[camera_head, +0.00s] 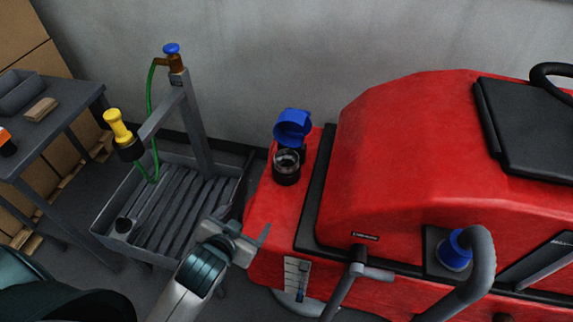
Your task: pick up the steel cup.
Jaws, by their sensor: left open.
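I cannot make out a separate steel cup for certain. A dark round filler neck (286,170) with a shiny greyish rim stands on the red machine (400,160); whether a steel cup sits in it I cannot tell. Its blue lid (292,127) is tipped open behind it. My left gripper (248,226) is open and empty, in front of and to the left of the neck, at the machine's left edge. My right gripper is not in view.
A grey ribbed basin (130,194) with a post, a brass tap (176,62) and a green hose stands at left. A yellow-and-black nozzle (119,128) hangs there. A grey table (60,112) stands farther left. A grey hose (478,270) curves over the machine's front right.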

